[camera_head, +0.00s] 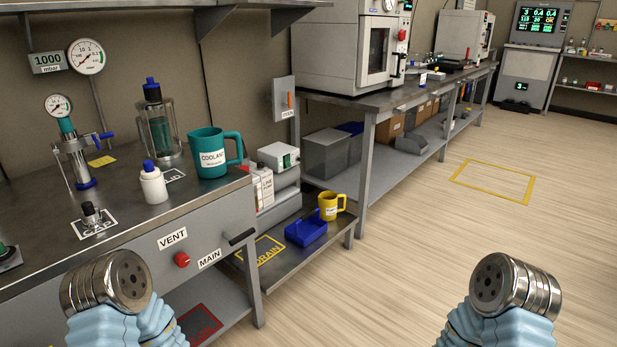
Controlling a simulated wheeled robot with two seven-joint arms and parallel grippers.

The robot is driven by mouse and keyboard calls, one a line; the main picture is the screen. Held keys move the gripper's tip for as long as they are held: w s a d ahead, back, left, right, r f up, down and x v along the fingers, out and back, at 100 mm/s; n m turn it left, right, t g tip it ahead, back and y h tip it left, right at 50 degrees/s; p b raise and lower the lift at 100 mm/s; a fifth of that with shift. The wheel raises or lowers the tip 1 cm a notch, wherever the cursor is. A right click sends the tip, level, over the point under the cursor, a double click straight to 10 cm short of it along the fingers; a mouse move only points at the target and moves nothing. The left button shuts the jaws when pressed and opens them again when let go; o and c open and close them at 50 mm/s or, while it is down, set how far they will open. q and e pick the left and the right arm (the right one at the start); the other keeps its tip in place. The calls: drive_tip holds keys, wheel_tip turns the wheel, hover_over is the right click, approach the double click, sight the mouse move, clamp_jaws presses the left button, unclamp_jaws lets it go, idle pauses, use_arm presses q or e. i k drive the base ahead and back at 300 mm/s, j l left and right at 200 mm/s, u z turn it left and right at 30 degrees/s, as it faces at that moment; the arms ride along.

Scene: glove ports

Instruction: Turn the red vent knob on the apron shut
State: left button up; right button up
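The red vent knob (182,259) is a small round knob on the grey front apron (130,272) of the left bench. It sits just below the VENT label (172,239) and left of the MAIN label (209,258). Its turn position is too small to read. A black handle (241,237) is further right on the same apron. Parts of my two arms, metal ends with pale blue sleeves, show at the bottom left and bottom right. No gripper fingers are visible, and nothing of my arms touches the knob.
On the bench stand a teal COOLANT mug (212,155), a white bottle (153,184), a glass vessel (160,132) and a gauge stand (72,148). A low shelf holds a blue tray (306,231) and a yellow mug (331,206). The wooden floor at right is clear.

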sight(181, 260)
drive_tip(key=k+l+u, duration=0.25)
drive_tip(key=u, duration=0.15)
drive_tip(key=k+l+u, duration=0.2)
drive_tip(key=u, duration=0.15)
drive_tip(key=k+l+u, duration=0.1)
drive_tip(key=k+u, duration=0.3)
